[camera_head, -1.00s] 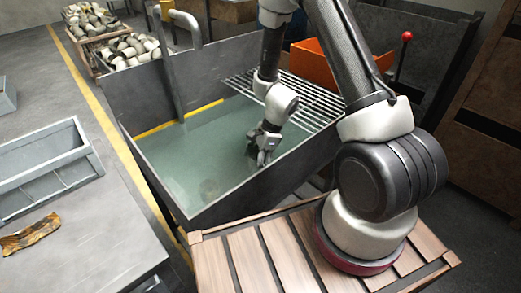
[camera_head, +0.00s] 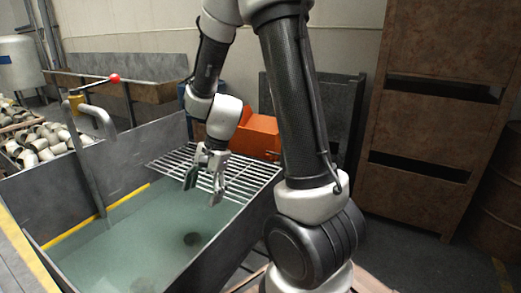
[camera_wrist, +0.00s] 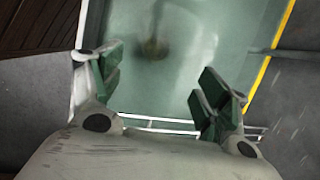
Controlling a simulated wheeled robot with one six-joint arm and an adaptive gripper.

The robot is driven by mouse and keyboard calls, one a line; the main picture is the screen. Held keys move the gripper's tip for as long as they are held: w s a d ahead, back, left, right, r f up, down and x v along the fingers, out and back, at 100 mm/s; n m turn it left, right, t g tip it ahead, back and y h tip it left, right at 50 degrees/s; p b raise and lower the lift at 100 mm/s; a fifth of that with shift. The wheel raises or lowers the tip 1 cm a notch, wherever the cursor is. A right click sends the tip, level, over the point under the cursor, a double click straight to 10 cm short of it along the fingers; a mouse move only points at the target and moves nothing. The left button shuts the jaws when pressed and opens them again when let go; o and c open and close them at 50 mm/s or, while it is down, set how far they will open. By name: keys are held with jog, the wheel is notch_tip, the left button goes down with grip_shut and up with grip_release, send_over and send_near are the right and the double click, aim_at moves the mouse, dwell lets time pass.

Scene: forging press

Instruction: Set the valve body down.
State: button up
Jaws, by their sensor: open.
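My gripper (camera_head: 204,187) is open and empty, above the tank near the edge of the wire rack. In the wrist view its green-padded fingers (camera_wrist: 160,78) stand well apart with nothing between them. The wrist view shows a brownish, blurred shape (camera_wrist: 155,48) in the liquid beyond the fingertips. The liquid hides its details, so I cannot tell its exact form or how it lies.
The wire rack (camera_head: 250,187) spans the tank's far end and is bare. An orange bin (camera_head: 262,136) stands behind it. A curved grey pipe (camera_head: 98,120) rises at the tank's left wall. Pale pipe fittings (camera_head: 45,140) are heaped at left. A brown cabinet (camera_head: 425,185) stands at right.

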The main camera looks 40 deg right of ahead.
jog(key=s+d+r+n+t+h, duration=0.1)
jog(key=s+d+r+n+h, duration=0.1)
jog(key=s+d+r+n, duration=0.3)
jog(key=s+d+r+n+t+h, duration=0.2)
jog(key=s+d+r+n, duration=0.2)
jog(key=s+r+n, duration=0.4)
jog(key=s+r, duration=0.4)
jog(key=r, duration=0.1)
jog(key=shift+s+d+r, duration=0.3)
jog(key=shift+d+r, duration=0.05)
jog(key=shift+r, duration=0.05)
